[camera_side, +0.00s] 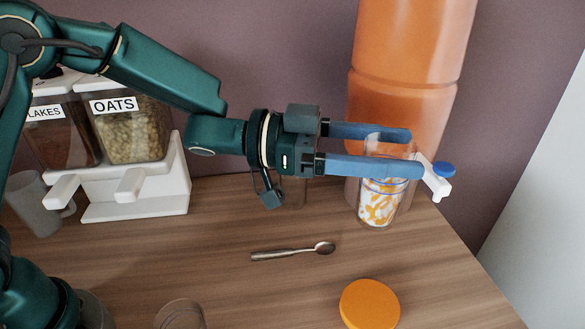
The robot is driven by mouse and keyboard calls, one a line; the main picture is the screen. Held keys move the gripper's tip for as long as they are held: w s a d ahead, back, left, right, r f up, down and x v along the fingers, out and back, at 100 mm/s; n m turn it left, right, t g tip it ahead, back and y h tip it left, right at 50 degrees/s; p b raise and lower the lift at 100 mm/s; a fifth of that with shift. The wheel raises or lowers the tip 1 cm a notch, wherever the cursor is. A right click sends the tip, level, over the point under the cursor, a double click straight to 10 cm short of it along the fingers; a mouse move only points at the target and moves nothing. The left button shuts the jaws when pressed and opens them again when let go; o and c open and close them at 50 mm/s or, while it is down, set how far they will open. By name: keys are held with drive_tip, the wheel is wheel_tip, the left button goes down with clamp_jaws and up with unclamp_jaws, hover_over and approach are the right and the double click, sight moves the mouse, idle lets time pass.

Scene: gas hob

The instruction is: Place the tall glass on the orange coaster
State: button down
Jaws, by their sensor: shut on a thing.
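The tall glass (380,207) is clear, with an orange and white pattern in its lower part. It stands upright between the two blue fingers of my gripper (388,151), which is shut on its upper part. I cannot tell whether its base touches the wooden worktop. The orange coaster (370,304) is a flat round disc on the worktop near the front edge of the picture. It is bare, and the glass is apart from it, farther back.
A large orange drink dispenser (408,95) with a white and blue tap (438,180) stands just behind the glass. A spoon (292,251) lies mid-worktop. A round brownish vessel (180,315) is at the front. Cereal dispensers (135,130) and a grey mug (38,203) stand left.

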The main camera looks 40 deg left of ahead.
drive_tip(key=s+a+f+m+g, duration=0.1)
drive_tip(key=a+f, duration=0.1)
drive_tip(key=a, duration=0.5)
drive_tip(key=s+d+f, duration=0.2)
drive_tip(key=d+f, duration=0.8)
drive_tip(key=f, duration=0.1)
drive_tip(key=shift+d+f, duration=0.15)
drive_tip(key=shift+d, duration=0.05)
drive_tip(key=shift+s+f, duration=0.1)
drive_tip(key=shift+f, duration=0.05)
unclamp_jaws()
